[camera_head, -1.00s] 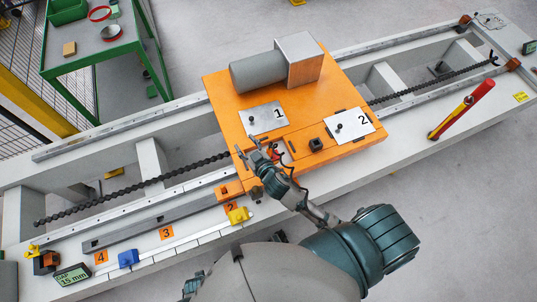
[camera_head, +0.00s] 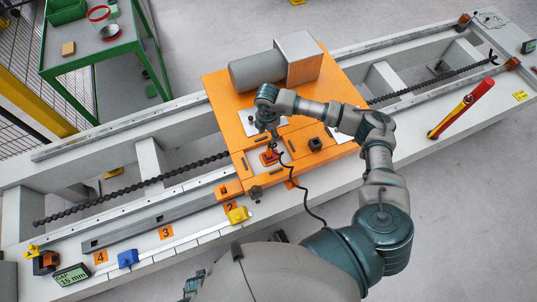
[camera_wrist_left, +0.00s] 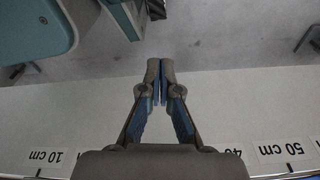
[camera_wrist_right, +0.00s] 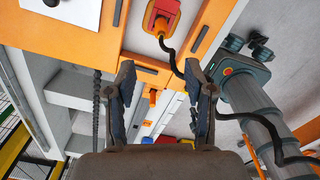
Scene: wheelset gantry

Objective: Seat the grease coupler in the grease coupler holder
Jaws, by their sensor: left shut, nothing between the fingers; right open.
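My left gripper (camera_wrist_left: 160,70) is shut and empty over the pale bench edge.
The orange plate (camera_head: 225,100) carries a grey cylinder with a block (camera_head: 272,70) and a small black socket (camera_head: 315,144). The black hose (camera_head: 308,205) loops over the front edge. A yellow block (camera_head: 238,215) and a blue block (camera_head: 128,259) stand on the bench. A red-yellow tool (camera_head: 462,110) lies right.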

